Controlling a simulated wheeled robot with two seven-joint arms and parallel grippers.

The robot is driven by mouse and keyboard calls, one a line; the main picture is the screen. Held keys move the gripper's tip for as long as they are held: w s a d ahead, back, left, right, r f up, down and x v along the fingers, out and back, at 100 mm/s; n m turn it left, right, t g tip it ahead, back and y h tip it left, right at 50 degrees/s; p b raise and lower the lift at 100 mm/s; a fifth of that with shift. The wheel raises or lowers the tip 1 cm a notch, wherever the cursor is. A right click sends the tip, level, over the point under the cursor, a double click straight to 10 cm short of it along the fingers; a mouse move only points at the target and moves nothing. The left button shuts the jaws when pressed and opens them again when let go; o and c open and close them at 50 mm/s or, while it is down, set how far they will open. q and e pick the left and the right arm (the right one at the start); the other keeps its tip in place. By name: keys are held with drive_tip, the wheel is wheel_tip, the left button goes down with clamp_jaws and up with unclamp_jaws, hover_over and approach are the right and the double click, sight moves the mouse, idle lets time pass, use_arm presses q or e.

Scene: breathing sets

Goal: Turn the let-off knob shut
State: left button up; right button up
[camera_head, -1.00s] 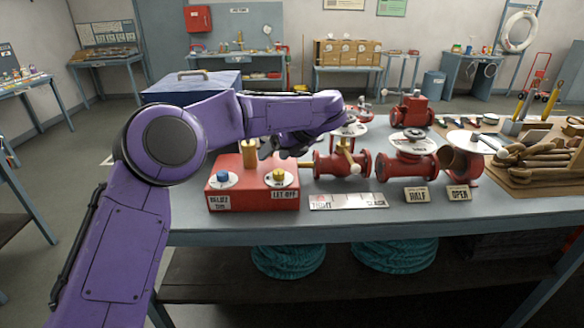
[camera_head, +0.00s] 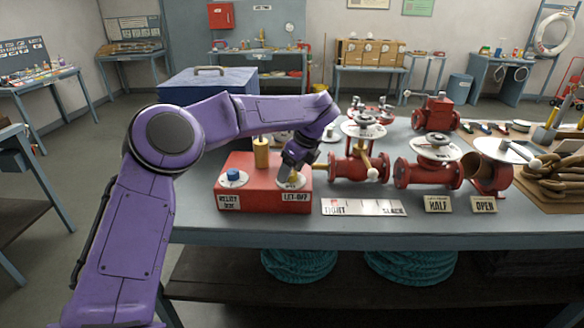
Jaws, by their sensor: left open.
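The red box (camera_head: 262,200) stands at the left front of the table. The yellow let-off knob (camera_head: 293,179) sits on a white disc at the right of its top, above the "LET-OFF" label. My left gripper (camera_head: 291,172) points down at this knob, with its fingers at the knob and partly hiding it. It is open; whether the fingers touch the knob I cannot tell. A blue knob (camera_head: 233,175) on another white disc sits at the left of the box top, and a brass post (camera_head: 261,153) rises behind. My right gripper is not in view.
Red valves (camera_head: 355,168) with handwheels stand close to the right of the box. A "TIGHT/SLACK" plate (camera_head: 363,207) and the "HALF" (camera_head: 438,204) and "OPEN" (camera_head: 484,204) signs lie along the front edge. A blue case (camera_head: 222,84) is behind my arm.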

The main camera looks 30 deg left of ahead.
use_arm(q)
drive_tip(key=c, duration=1)
drive_tip(key=shift+c, duration=0.2)
